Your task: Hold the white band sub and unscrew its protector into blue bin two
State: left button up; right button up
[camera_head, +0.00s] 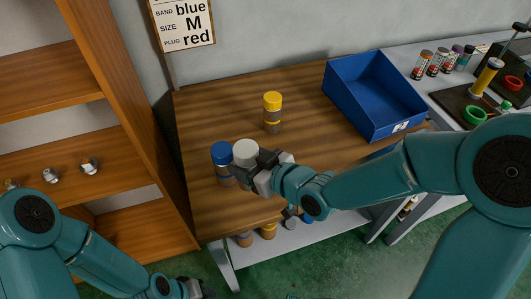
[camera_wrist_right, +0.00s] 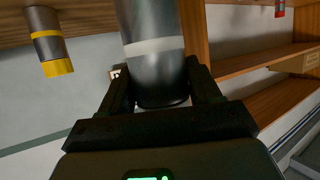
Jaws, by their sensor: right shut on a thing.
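The white band sub (camera_wrist_right: 152,55), a grey metal cylinder with a white band, fills the middle of the right wrist view. In the head view its light grey-white top (camera_head: 246,150) shows near the table's front left. My right gripper (camera_head: 258,176) is shut on this sub, and its fingers clasp both sides in the wrist view (camera_wrist_right: 163,90). The sub looks upright; I cannot tell whether its base touches the table. The blue bin (camera_head: 362,108) stands at the table's right; its label is too small to read. My left gripper (camera_head: 204,291) is low at the bottom edge, its fingers mostly out of view.
A blue-capped sub (camera_head: 222,158) stands close left of the held one. A yellow-capped sub (camera_head: 272,112) stands behind on the wooden table (camera_head: 215,112). A wooden shelf (camera_head: 130,105) is at left. Several parts sit on the right bench. The table between yellow cap and bin is clear.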

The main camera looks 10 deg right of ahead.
jog(key=shift+s+a+r+n+y, duration=0.2)
jog(key=shift+a+n, duration=0.05)
jog(key=shift+a, duration=0.25)
jog(key=shift+s+a+r+n+y, duration=0.15)
jog(key=shift+a+n+y, duration=0.1)
jog(key=shift+a, duration=0.2)
jog(key=shift+s+a+r+g, duration=0.1)
jog(key=shift+s+a+g, duration=0.1)
jog(key=shift+a+g, duration=0.15)
grip_shut()
jog(key=w+d+r+m+t+h+p, duration=0.1)
jog(key=w+d+r+p, duration=0.2)
jog(key=d, duration=0.7)
jog(key=w+d+r+m+t+h+p, duration=0.15)
jog(key=w+d+r, duration=0.3)
jog(key=d, duration=0.65)
jog(key=w+d+r+m+h+p, duration=0.15)
jog(key=d+r, duration=0.35)
jog(key=d, duration=0.5)
jog(key=shift+w+d+f+b, duration=0.15)
jog(key=shift+f+b, duration=0.95)
jog(key=shift+f, duration=2.25)
jog(key=shift+w+d+f+b, duration=0.15)
jog(key=shift+f+b, duration=1)
jog(key=shift+f, duration=2.2)
jog(key=shift+w+d+f+b, duration=0.15)
jog(key=shift+f+b, duration=0.95)
jog(key=shift+f, duration=2.25)
jog(key=shift+a, duration=0.1)
